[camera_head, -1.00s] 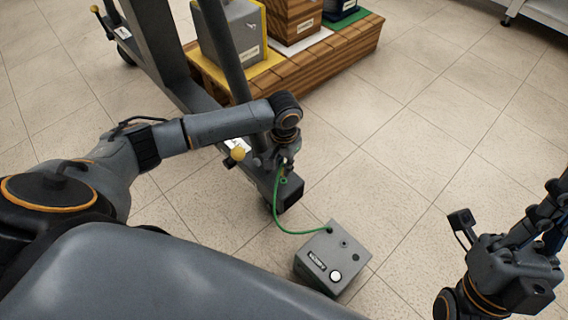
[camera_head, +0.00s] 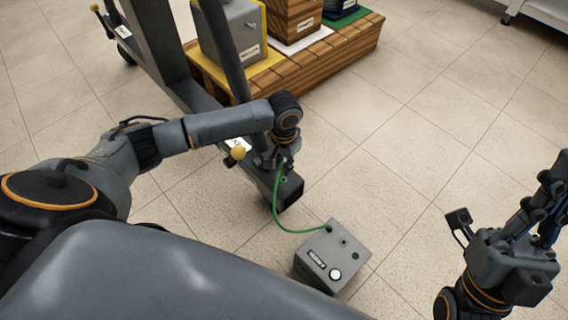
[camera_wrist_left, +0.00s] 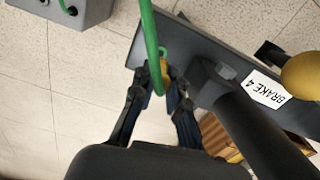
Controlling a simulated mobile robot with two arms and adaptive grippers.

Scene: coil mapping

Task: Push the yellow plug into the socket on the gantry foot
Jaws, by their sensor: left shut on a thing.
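My left gripper (camera_head: 284,160) is over the end of the dark grey gantry foot (camera_head: 290,193). In the left wrist view, its fingers (camera_wrist_left: 160,100) are shut on the yellow plug (camera_wrist_left: 164,74), of which only a small part shows. The green cable (camera_wrist_left: 150,35) crosses in front of the plug. A green ring at the socket (camera_head: 284,180) shows on the foot's top, just below the gripper. It also shows beside the plug in the wrist view (camera_wrist_left: 163,52). I cannot tell whether the plug's tip is inside it. My right gripper (camera_head: 550,200) is off to the right, away from the foot.
The green cable runs to a grey box (camera_head: 332,258) on the floor. A yellow-knobbed lever (camera_head: 238,153) and a "BRAKE 4" label (camera_wrist_left: 265,88) are close to the left gripper. A wooden pallet (camera_head: 340,52) with several boxes stands behind.

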